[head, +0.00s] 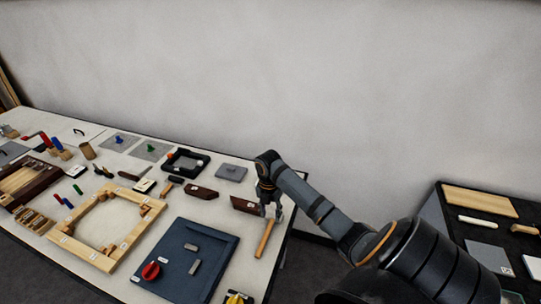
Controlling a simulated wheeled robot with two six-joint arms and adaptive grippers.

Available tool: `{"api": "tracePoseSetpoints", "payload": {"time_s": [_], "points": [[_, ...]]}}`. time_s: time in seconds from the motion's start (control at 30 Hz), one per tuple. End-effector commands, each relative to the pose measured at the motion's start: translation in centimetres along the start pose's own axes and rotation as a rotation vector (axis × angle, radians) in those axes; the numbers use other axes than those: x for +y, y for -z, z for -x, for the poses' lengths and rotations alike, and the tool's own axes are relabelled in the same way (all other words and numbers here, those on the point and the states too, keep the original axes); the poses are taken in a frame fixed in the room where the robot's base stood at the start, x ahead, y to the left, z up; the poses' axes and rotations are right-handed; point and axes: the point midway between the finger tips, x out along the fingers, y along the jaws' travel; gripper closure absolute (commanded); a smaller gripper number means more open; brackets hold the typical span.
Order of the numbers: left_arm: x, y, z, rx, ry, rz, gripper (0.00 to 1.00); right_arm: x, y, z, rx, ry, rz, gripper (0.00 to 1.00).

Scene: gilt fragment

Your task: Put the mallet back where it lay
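My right gripper (271,212) is above the right end of the long white table, pointing down. A light wooden stick like a handle (264,240) runs from just below its fingertips toward the front edge. No mallet head shows on it. I cannot tell whether the fingers touch or grip this stick, or whether it rests on the table. A small hammer or mallet (174,184), with a dark head and pale handle, lies farther left, apart from the gripper. My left gripper is out of view.
A dark blue panel (215,232) with a red knob (151,271) lies left of the gripper. A wooden frame (87,253), dark wedge pieces (202,192) and a grey plate (231,172) crowd the table (262,272). A second table (434,217) stands right, across a gap.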

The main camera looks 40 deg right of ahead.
Motion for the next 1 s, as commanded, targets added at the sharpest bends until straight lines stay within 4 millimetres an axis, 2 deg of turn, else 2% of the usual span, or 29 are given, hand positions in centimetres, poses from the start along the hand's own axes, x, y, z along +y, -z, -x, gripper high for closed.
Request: {"api": "tracePoseSetpoints", "payload": {"time_s": [0.03,0.23,0.33,0.5,1.0], "points": [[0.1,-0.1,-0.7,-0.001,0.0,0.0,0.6,0.1,-0.2,1.1,-0.007,-0.004,0.002,0.6],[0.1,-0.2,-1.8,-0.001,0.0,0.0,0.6,0.1,-0.1,5.7,-0.005,-0.004,0.001,0.6],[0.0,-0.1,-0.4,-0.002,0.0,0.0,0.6,0.0,0.0,7.8,0.0,-0.001,0.0,0.6],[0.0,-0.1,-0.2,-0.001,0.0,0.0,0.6,0.0,0.0,8.4,0.001,0.0,-0.001,0.6],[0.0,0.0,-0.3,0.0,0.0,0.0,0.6,0.0,0.0,8.3,0.001,-0.001,-0.001,0.6]]}}
